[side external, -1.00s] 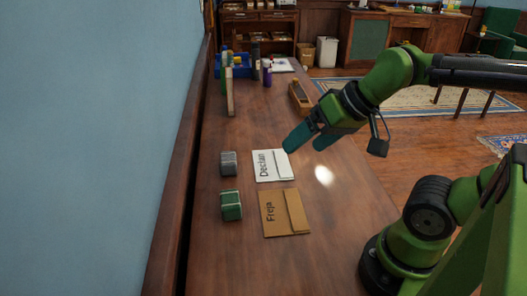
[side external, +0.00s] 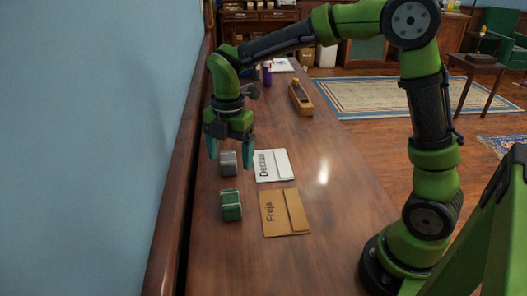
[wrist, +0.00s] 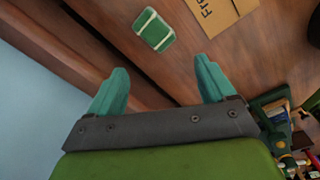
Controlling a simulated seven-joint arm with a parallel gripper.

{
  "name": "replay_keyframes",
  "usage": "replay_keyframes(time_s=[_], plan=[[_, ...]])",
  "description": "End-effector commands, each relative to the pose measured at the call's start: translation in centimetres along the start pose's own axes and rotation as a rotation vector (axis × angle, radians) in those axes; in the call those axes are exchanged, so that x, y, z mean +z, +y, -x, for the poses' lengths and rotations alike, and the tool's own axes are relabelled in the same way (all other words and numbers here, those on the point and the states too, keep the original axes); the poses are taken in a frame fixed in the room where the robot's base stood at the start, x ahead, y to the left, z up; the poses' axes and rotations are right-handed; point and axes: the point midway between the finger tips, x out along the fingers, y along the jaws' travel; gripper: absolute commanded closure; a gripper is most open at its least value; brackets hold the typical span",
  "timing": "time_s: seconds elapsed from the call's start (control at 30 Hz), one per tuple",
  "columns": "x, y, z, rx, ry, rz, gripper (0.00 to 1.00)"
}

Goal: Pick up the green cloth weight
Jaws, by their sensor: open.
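The green cloth weight (side external: 231,205) is a small green block with a pale band, lying on the wooden table near its wall-side edge. In the wrist view the green cloth weight (wrist: 154,29) shows beyond the fingertips, left of centre between them. My gripper (side external: 230,153) is open and points down above the table, over the grey weight (side external: 228,163) and farther back than the green one. In the wrist view my gripper (wrist: 162,82) has teal fingers spread wide with nothing between them.
A white envelope marked Declan (side external: 272,166) and a brown envelope marked Freja (side external: 284,212) lie right of the weights. A wooden tray (side external: 300,98) and a purple bottle (side external: 267,74) stand farther back. The blue wall (side external: 90,140) is close on the left. The table front is clear.

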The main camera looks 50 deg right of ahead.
Motion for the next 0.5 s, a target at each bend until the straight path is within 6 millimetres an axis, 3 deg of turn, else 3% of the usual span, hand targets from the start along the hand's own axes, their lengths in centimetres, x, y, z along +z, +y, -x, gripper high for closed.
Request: replay_keyframes(time_s=[0.1, 0.2, 0.37, 0.5], plan=[[0.1, 1.1, 0.4, -0.012, -0.008, 0.291, 0.17], [0.2, 1.3, 1.1, -0.015, -0.019, 0.465, 0.17], [0.3, 1.0, 1.0, -0.029, -0.014, 0.602, 0.17], [0.3, 0.9, -0.5, -0.033, -0.013, 0.624, 0.17]])
